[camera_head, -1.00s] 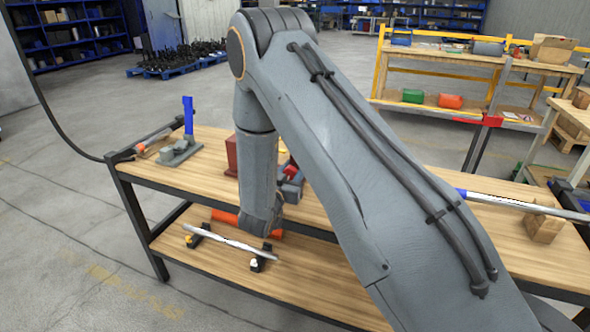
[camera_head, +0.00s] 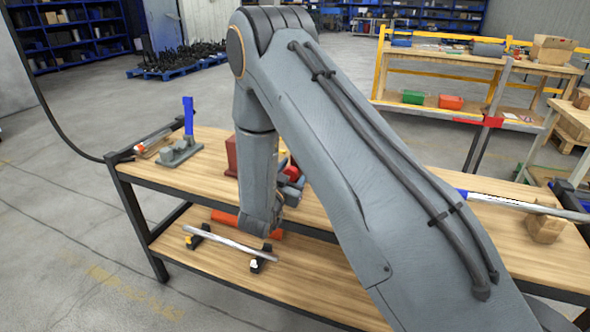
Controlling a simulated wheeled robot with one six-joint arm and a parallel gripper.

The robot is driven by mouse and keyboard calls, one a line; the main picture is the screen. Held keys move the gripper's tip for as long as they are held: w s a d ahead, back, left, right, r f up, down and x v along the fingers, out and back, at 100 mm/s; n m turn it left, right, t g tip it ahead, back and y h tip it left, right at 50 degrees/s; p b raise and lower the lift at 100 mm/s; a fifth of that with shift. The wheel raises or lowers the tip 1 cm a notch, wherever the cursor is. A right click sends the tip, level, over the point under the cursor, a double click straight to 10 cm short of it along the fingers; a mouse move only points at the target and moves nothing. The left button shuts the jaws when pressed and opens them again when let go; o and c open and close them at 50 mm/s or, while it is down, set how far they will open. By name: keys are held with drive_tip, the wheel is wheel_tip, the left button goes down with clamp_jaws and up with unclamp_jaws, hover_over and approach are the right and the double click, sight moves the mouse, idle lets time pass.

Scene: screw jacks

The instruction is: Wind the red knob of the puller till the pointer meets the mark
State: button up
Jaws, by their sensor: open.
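My arm covers the middle of the view, and its wrist (camera_head: 262,205) hangs down in front of the near bench. My gripper cannot be made out; it is hidden behind the wrist and forearm. Just right of the wrist, a small part of a red and blue-grey item (camera_head: 292,174) shows on the bench top. It is mostly covered, and I cannot tell if it is the puller. No red knob, pointer or mark can be made out clearly.
The wooden bench (camera_head: 215,184) carries a grey fixture with a blue upright handle (camera_head: 188,116), a dark red block (camera_head: 231,158) and, at right, a rod on a wooden block (camera_head: 545,229). A silver bar (camera_head: 228,241) and an orange-red cylinder (camera_head: 225,217) are on the lower shelf.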

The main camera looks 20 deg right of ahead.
sight(290, 175)
drive_tip(key=b+v, duration=0.1)
drive_tip(key=v, duration=0.6)
drive_tip(key=shift+s+a, duration=0.25)
drive_tip(key=shift+s, duration=0.05)
